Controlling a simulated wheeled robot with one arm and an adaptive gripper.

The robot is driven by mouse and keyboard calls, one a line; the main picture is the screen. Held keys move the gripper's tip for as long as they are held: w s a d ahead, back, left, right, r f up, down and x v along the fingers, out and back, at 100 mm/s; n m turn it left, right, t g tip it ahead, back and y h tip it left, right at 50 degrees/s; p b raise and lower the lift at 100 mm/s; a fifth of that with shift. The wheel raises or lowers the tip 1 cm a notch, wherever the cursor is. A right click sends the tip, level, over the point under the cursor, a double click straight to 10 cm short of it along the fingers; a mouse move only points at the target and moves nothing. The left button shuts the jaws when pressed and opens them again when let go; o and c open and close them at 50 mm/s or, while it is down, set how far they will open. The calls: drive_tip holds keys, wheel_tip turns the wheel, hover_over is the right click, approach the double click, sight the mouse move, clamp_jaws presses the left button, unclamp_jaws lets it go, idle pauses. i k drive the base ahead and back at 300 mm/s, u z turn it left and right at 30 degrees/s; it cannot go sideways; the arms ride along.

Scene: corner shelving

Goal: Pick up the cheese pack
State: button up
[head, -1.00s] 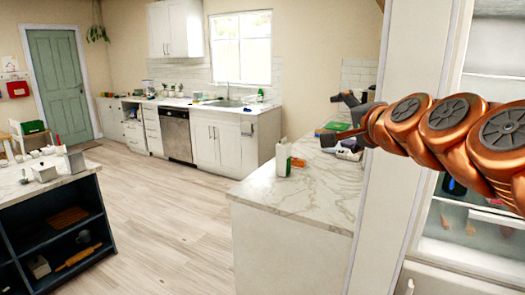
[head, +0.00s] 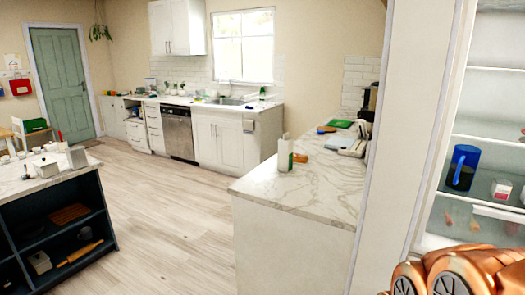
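I cannot tell for sure which thing is the cheese pack. A small white pack with a reddish mark (head: 501,190) stands on a shelf at the right, beside a blue pitcher (head: 462,167). A small orange item (head: 299,158) lies on the marble counter, behind a white and green carton (head: 285,154); it is too small to identify. My gripper is out of view. Only copper-coloured links of my arm show at the lower right corner.
The marble counter (head: 305,197) has a green board (head: 339,123) and other items at its back. A white wall edge (head: 410,110) stands between counter and shelves. A dark island (head: 60,225) is at left. The wood floor (head: 165,215) between is clear.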

sight(304, 160)
drive_tip(key=u, duration=0.3)
drive_tip(key=i, duration=0.6)
drive_tip(key=u, duration=0.45)
drive_tip(key=i, duration=1.4)
drive_tip(key=z, duration=0.2)
